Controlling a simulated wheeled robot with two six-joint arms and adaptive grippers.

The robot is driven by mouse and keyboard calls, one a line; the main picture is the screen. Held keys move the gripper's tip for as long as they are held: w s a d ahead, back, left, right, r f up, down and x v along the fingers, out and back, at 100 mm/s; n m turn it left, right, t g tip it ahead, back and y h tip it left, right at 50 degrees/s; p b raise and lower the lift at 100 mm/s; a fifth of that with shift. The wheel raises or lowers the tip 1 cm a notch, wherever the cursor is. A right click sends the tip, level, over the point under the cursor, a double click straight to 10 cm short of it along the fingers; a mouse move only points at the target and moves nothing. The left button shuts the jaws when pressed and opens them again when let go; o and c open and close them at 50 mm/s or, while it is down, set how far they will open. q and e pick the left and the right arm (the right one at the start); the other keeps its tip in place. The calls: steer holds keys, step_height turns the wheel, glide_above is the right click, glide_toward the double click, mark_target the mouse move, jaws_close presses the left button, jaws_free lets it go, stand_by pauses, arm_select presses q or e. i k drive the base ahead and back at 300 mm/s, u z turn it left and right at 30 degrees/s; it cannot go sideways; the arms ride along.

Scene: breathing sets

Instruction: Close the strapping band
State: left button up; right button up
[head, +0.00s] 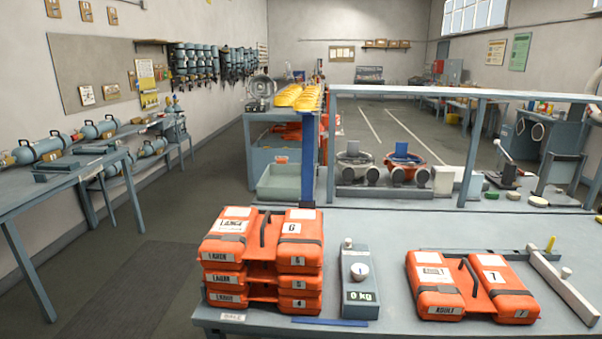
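No gripper of mine shows in the head view. A stack of orange cases (262,284) with white labels and dark bands stands at the front left of the grey table. A flat blue strip (330,322) lies along the table's front edge, right of the stack's base. I cannot tell which of these is the strapping band, or whether the two blue strips join. The stack hides what lies behind and under it.
A grey scale-like device (358,280) reading 0 kg stands right of the stack. An orange case pair (470,286) lies further right, beside a long grey bar (562,285). A low rail (460,93) crosses behind the grey table (400,228).

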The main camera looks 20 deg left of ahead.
mark_target(307, 118)
steer(key=k, duration=1.15)
steer(key=u, duration=1.75)
steer(key=i, duration=6.4)
steer(key=z, duration=4.55)
steer(key=i, duration=1.55)
steer(key=z, duration=0.05)
